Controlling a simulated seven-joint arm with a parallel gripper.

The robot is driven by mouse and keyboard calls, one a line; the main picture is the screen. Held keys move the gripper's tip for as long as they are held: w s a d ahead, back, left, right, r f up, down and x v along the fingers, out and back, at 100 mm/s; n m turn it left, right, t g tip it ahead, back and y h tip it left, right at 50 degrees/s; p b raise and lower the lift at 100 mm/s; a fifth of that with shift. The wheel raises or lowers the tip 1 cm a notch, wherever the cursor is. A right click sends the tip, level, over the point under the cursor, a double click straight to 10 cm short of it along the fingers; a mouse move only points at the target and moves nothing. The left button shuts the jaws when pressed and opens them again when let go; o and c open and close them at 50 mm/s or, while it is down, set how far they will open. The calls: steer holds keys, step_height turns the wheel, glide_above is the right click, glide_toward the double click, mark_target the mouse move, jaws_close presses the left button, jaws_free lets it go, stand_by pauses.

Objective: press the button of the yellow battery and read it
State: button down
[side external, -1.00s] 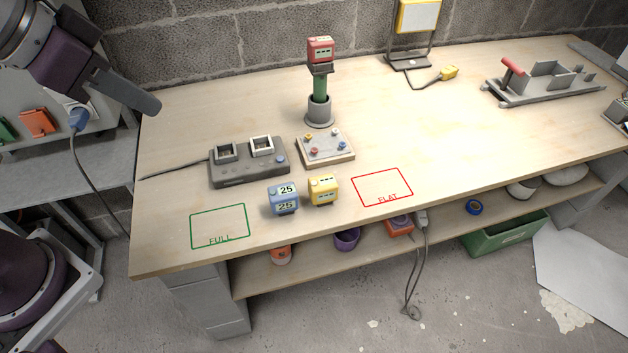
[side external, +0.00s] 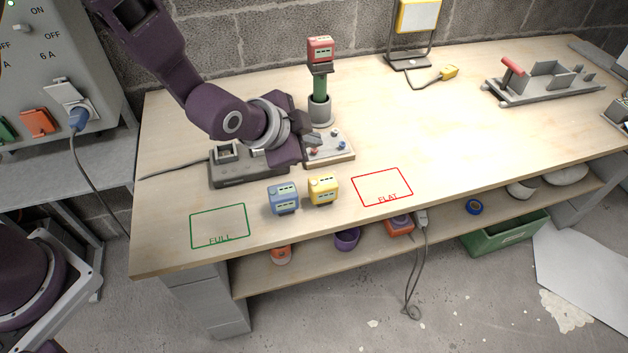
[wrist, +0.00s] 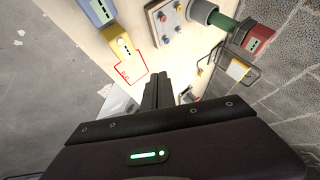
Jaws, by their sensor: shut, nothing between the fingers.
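The yellow battery (side external: 323,190) stands upright on the bench, just right of the blue battery (side external: 284,198). Its display shows only dashes, with no number readable. In the wrist view the yellow battery (wrist: 121,45) is at the upper left, beyond and left of my fingertips. My gripper (wrist: 158,88) is shut and empty. In the side view my gripper (side external: 292,150) is above the back of the bench, behind the batteries, over the charger and button box. It is apart from the yellow battery. The blue battery's display also shows dashes.
A grey charger (side external: 235,172) and a button box (side external: 335,148) are partly hidden by my arm. A red battery (side external: 320,49) tops a green-handled tool in a grey holder. The green FULL outline (side external: 219,205) and red FLAT outline (side external: 383,172) are empty.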

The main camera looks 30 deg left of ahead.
mark_target(314, 183)
steer(key=shift+f, duration=0.1)
steer(key=shift+f, duration=4.3)
steer(key=shift+f, duration=0.4)
steer(key=shift+f, duration=0.4)
steer(key=shift+r, duration=0.8)
steer(key=shift+r, duration=0.1)
